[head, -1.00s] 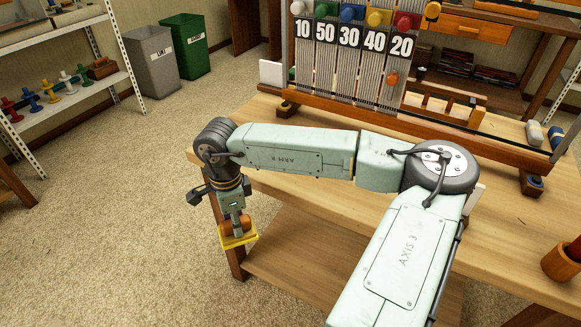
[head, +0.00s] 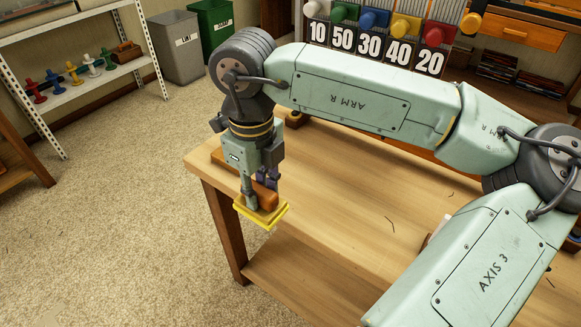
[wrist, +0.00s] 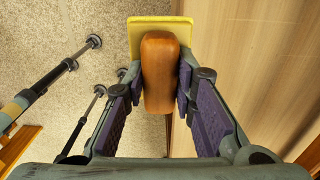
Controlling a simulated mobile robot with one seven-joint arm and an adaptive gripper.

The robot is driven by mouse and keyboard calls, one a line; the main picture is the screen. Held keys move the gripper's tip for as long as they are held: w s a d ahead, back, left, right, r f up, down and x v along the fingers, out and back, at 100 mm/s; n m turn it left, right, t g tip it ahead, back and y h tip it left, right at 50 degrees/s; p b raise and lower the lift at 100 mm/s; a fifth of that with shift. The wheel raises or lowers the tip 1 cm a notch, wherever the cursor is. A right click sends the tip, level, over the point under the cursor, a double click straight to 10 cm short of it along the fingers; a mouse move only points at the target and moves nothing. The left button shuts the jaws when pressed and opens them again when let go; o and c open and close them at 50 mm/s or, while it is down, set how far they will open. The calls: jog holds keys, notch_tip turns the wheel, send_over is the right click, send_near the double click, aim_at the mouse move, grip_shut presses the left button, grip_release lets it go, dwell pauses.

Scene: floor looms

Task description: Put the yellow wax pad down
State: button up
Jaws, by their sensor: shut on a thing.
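The yellow wax pad (head: 272,216) is a flat yellow plate with an orange-brown wooden handle (wrist: 160,72) on top. My gripper (head: 260,192) is shut on the handle and holds the pad level at the front left corner of the wooden workbench (head: 330,190). In the wrist view the pad (wrist: 138,38) shows beyond and beneath the handle, with purple finger pads on both sides. Carpet lies under its left part and the bench edge runs close along its right. I cannot tell its exact height relative to the bench top.
The bench top right of the pad is largely clear, with my arm above it. A loom with numbered cards (head: 372,45) stands at the back. Grey (head: 176,45) and green (head: 215,30) bins and a shelf with coloured spools (head: 90,68) stand behind on the left.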

jog(key=w+d+p, duration=0.1)
jog(key=w, duration=0.2)
jog(key=w+d, duration=0.2)
jog(key=w, duration=0.1)
jog(key=w+d+f+p, duration=0.1)
jog(key=w+d, duration=0.1)
jog(key=w, duration=0.1)
jog(key=shift+w+p, duration=0.2)
jog(key=shift+p, duration=0.1)
jog(key=shift+d+f+p, duration=0.1)
jog(key=shift+f+p, duration=0.6)
jog(key=shift+f, duration=1.1)
jog(key=shift+f, duration=0.1)
jog(key=shift+f+b, duration=0.15)
jog(key=shift+b, duration=0.25)
jog(key=o, duration=1)
jog(key=shift+o, duration=0.2)
jog(key=shift+r, duration=0.2)
jog(key=shift+r+p, duration=0.25)
jog(key=shift+p, duration=0.25)
notch_tip(320, 180, up, 12)
jog(key=b, duration=0.2)
jog(key=shift+f+b, duration=0.15)
jog(key=shift+b, duration=0.25)
